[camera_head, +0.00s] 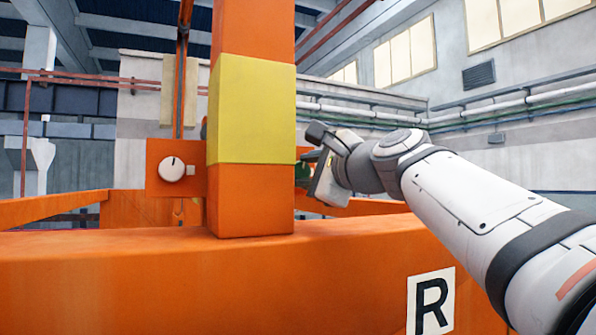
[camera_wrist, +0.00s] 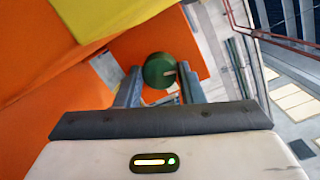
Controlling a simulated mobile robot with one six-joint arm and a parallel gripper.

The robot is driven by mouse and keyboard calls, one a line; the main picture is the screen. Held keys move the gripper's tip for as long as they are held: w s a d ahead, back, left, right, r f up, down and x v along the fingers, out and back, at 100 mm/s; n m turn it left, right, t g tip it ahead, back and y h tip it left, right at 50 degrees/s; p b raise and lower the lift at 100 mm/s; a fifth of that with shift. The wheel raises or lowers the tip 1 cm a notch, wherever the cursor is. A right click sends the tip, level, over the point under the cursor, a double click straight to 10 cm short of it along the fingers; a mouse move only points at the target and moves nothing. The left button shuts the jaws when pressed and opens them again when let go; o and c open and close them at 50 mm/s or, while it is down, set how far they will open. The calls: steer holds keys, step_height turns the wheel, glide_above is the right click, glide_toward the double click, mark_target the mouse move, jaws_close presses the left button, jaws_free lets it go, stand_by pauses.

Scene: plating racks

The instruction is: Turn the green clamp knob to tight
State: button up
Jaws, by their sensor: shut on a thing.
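The green clamp knob (camera_wrist: 158,69) is round, with a pale mark on its right side, and sits against an orange plate (camera_wrist: 190,45) in the wrist view. My gripper (camera_wrist: 160,82) has one finger on each side of the knob and is shut on it. In the head view only a sliver of the green knob (camera_head: 301,173) shows, right of the orange post. My gripper (camera_head: 316,162) hides most of it there.
The orange post (camera_head: 250,200) with a yellow band (camera_head: 252,110) stands just left of my gripper. A white knob (camera_head: 172,169) with a dark mark sits on an orange plate left of the post. An orange beam (camera_head: 200,275) with an R label (camera_head: 431,300) crosses the front.

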steer(key=shift+c, duration=1.3)
steer(key=shift+m+t+p, duration=0.3)
steer(key=shift+m+t, duration=0.1)
steer(key=shift+m, duration=2.6)
steer(key=shift+f, duration=0.1)
steer(key=o, duration=1)
